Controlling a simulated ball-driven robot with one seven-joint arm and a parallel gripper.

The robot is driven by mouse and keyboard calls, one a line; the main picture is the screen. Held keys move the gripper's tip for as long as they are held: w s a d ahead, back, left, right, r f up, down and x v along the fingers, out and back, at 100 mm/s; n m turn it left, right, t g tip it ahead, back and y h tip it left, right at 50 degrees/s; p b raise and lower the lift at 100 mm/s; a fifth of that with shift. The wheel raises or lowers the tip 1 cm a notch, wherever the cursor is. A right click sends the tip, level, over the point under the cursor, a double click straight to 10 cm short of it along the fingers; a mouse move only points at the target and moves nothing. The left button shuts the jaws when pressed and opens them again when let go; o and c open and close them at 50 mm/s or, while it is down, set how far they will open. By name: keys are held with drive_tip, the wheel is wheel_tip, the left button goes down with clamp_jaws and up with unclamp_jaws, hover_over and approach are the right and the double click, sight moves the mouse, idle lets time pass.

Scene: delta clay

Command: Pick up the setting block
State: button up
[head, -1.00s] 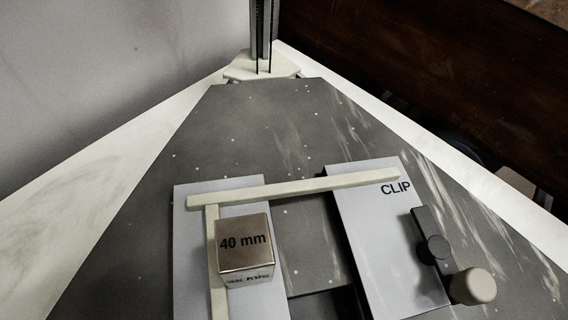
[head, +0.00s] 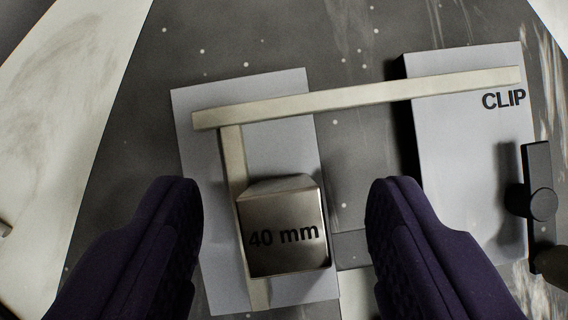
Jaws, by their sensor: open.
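The setting block is a metal cube (head: 284,216) marked "40 mm", in the lower middle of the head view. It stands on a light grey plate (head: 276,149), inside the corner of two pale strips. My gripper (head: 285,195) is open, with one dark purple finger to the left of the block and one to its right. Gaps show between the block and both fingers, and neither finger appears to touch it. How high the fingertips are above the plate is hard to tell.
A long pale strip (head: 360,95) runs behind the block to a second plate (head: 462,150) marked "CLIP". A dark clamp with a knob (head: 543,204) sits on that plate's right side. Dark speckled board (head: 260,40) lies bare behind.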

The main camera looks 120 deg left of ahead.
clamp_jaws()
drive_tip(key=shift+r, duration=0.15)
drive_tip(key=shift+r+p, duration=0.25)
drive_tip(key=shift+p, duration=0.15)
drive_tip(key=s+a+p, duration=0.2)
drive_tip(key=a, duration=0.2)
drive_tip(key=s+a+r+p, duration=0.1)
drive_tip(key=s+a+p, duration=0.2)
drive_tip(key=a, duration=0.1)
drive_tip(key=s+a+p, duration=0.2)
drive_tip(key=a+p, duration=0.1)
drive_tip(key=shift+s+a+r, duration=0.3)
drive_tip(key=shift+s+a, duration=0.05)
drive_tip(key=shift+a, duration=0.05)
drive_tip(key=s+a+f+p, duration=0.1)
drive_tip(key=s+a+p, duration=0.7)
drive_tip(key=a, duration=0.7)
drive_tip(key=shift+s, duration=0.95)
